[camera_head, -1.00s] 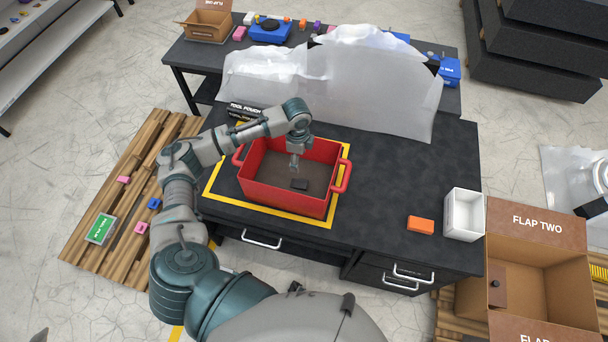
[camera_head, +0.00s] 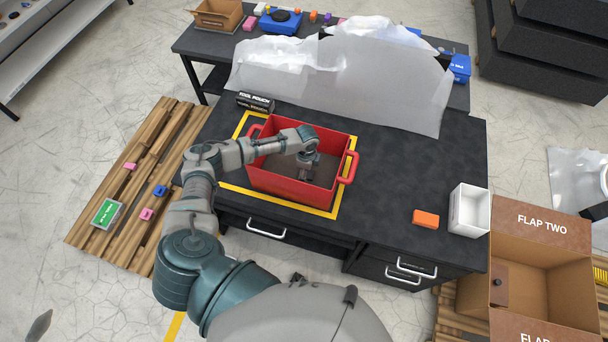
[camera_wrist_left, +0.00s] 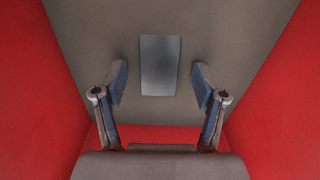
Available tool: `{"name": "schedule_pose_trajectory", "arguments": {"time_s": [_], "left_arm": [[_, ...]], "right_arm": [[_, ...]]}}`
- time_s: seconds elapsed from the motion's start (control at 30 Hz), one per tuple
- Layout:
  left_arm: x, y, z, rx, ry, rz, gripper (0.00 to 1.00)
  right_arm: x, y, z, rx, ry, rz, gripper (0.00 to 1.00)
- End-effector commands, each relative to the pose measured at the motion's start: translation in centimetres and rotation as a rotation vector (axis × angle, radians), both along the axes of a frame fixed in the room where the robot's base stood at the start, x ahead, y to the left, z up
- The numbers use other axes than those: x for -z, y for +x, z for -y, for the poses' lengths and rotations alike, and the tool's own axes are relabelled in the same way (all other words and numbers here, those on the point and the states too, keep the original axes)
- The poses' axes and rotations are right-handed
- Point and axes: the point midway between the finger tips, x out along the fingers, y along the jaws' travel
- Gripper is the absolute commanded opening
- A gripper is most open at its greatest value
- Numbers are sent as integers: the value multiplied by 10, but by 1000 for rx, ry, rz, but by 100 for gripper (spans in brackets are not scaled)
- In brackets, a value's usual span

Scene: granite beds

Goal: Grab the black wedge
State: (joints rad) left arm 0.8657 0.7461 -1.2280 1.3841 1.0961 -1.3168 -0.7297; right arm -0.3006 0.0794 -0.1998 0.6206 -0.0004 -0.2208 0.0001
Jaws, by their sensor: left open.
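The wedge (camera_wrist_left: 160,60) shows in the left wrist view as a plain dark grey rectangle lying flat on the brown floor of the red tote (camera_wrist_left: 272,80). My left gripper (camera_wrist_left: 160,82) is open, with one finger on each side of the wedge and a gap on both sides. Its fingers look apart from the wedge. In the head view my left gripper (camera_head: 306,172) is down inside the red tote (camera_head: 290,188) and largely hides the wedge.
The tote stands inside a yellow outline on the black table (camera_head: 390,170). An orange block (camera_head: 426,218) and a white bin (camera_head: 468,210) lie to its right. A black tool pouch box (camera_head: 255,102) and translucent sheeting (camera_head: 345,80) are behind it.

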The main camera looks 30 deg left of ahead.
Motion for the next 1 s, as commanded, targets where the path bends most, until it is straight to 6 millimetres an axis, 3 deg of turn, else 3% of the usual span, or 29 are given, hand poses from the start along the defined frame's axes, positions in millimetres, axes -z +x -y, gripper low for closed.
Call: {"name": "schedule_pose_trajectory", "arguments": {"time_s": [0.1, 0.33, 0.6, 0.87, 1.0], "left_arm": [[11, -1, 0, 0, 1, -1, 71], [13, -1, 0, 0, 0, 1, 71], [13, -1, 0, 0, 0, 0, 10], [12, -1, 0, 0, 0, 0, 10], [-2, 0, 0, 1, -1, 3, 10]], "right_arm": [[1, 0, 0, 0, 0, 0, 40], [1, 0, 0, 1, 0, 1, 40], [1, 0, 0, 1, 0, 1, 40], [1, 0, 0, 1, 0, 1, 40], [-1, 0, 0, 0, 0, 1, 40]]}}
